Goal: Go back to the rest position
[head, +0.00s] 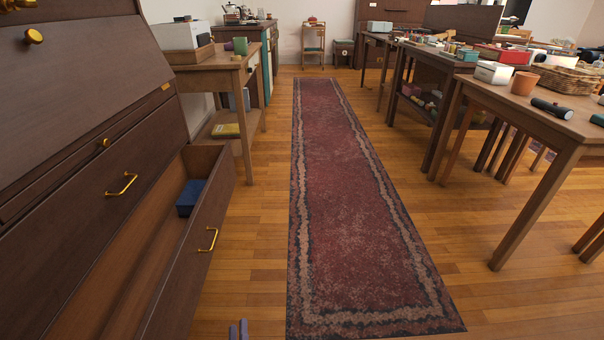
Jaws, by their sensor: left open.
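My left gripper (238,331) shows only as two greyish-purple fingertips at the bottom edge of the head view. The fingertips are a little apart with nothing visible between them. They are over the wooden floor, to the right of the open drawer (212,205) and left of the red runner rug. The rest of that arm is out of the picture. My right gripper is not in view. The drawer is pulled out from a dark wooden cabinet (60,165) on the left, and a dark blue box (189,198) lies inside it.
The long red runner rug (345,190) runs clear down the middle. A wooden side table (238,66) stands beyond the cabinet on the left. Tables with many small items line the right side, the nearest a wooden table (560,130). The drawer sticks out toward the rug.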

